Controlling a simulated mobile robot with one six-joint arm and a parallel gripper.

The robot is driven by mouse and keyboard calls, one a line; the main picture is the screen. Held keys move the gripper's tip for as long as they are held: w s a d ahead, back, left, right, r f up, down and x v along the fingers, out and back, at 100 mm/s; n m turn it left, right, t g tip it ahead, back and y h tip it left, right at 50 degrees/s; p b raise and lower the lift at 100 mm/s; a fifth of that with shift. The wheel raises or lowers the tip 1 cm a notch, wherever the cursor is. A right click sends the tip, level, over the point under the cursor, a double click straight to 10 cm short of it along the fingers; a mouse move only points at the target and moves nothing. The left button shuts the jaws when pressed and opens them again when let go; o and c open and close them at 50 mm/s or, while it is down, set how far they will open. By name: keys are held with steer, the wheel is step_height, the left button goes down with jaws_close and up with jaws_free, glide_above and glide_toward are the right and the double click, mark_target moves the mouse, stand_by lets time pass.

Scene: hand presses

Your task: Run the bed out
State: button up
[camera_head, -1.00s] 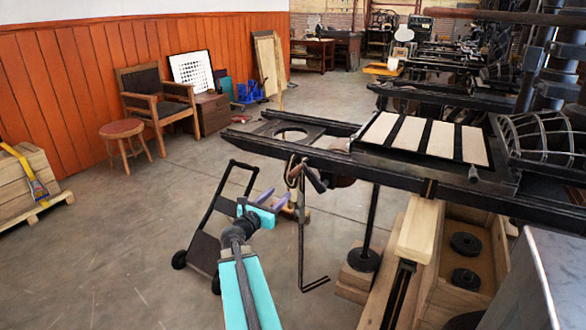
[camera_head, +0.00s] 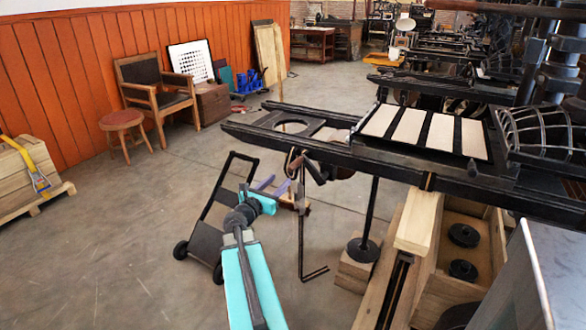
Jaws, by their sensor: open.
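The press bed (camera_head: 492,150) lies on long dark rails (camera_head: 345,157) running left from the press. It carries several pale strips (camera_head: 407,127) divided by dark bars. Under the near rail hang a short dark handle (camera_head: 314,170) and a thin dark rod (camera_head: 301,230) with a bent lower end. My gripper (camera_head: 272,187), with purple fingers on a teal arm, is open and appears empty. In the picture it is left of the rod and below the rails. Its fingertips are small and partly hidden by my wrist, and I cannot tell how far they are from the handle.
A black hand truck (camera_head: 206,238) stands left of my arm. A wooden box (camera_head: 440,297) with dark round weights and a wooden beam (camera_head: 418,223) are under the rails at right. A stool (camera_head: 122,122) and a chair (camera_head: 157,85) stand by the orange wall.

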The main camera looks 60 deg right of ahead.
mark_target(290, 170)
steer(key=shift+s+d+p, duration=0.2)
steer(key=shift+d+p, duration=0.25)
steer(key=shift+d, duration=5.55)
jaws_close()
